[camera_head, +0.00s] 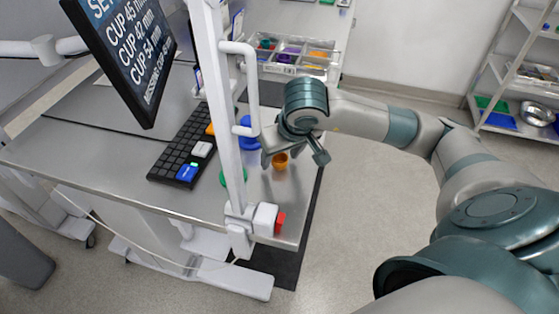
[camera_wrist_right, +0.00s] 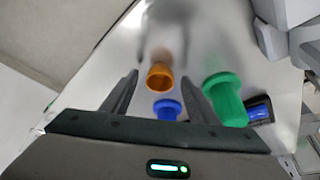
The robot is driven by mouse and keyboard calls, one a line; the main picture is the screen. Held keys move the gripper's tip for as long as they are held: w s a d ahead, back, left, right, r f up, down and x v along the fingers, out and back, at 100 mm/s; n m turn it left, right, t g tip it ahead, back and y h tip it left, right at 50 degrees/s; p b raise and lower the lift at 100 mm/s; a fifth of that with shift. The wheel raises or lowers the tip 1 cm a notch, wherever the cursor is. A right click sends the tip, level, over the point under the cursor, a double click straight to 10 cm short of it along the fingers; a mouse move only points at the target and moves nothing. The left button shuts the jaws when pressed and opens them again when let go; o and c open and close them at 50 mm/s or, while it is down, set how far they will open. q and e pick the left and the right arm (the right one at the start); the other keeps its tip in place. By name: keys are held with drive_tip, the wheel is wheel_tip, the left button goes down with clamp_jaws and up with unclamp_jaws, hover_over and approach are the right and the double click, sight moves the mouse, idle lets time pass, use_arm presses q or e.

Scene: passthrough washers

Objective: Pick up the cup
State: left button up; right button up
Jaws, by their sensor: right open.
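An orange cup (camera_head: 280,161) stands on the metal table near its right edge. A blue cup (camera_head: 244,128) and a green cup (camera_head: 224,178) are to its left, both partly hidden by a white post. My right gripper (camera_head: 294,158) is open above the table by the orange cup. In the right wrist view the orange cup (camera_wrist_right: 158,78) shows between the open fingers, beyond their tips or level with them; I cannot tell which. The blue cup (camera_wrist_right: 167,107) and green cup (camera_wrist_right: 224,100) also show there. My left gripper is not in view.
A white post with a handle (camera_head: 228,110) rises in front of the table (camera_head: 110,165). A black keyboard-like rack (camera_head: 183,145) lies left of the cups, below a screen (camera_head: 125,50). A clear bin tray (camera_head: 295,60) is at the back. Shelves (camera_head: 515,75) stand at the right.

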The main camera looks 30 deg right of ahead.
drive_tip(key=c, duration=1.1)
drive_tip(key=shift+r, duration=0.7)
wheel_tip(320, 180, up, 3)
drive_tip(key=shift+f+b, duration=0.1)
drive_tip(key=shift+b, duration=0.7)
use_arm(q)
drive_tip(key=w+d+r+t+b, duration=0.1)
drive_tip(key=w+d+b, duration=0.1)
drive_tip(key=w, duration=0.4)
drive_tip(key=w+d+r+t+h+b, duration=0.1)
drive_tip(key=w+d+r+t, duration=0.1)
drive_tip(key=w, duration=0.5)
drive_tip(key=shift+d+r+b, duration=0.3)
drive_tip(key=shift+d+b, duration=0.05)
use_arm(e)
drive_tip(key=shift+w+d+r, duration=0.35)
drive_tip(key=shift+d+r, duration=0.8)
drive_tip(key=shift+d, duration=0.75)
drive_tip(key=shift+w+d+r, duration=0.35)
drive_tip(key=shift+d+r, duration=0.8)
drive_tip(key=shift+d, duration=0.8)
drive_tip(key=shift+w+d+r, duration=0.35)
drive_tip(key=shift+d+r, duration=0.8)
drive_tip(key=shift+d, duration=0.75)
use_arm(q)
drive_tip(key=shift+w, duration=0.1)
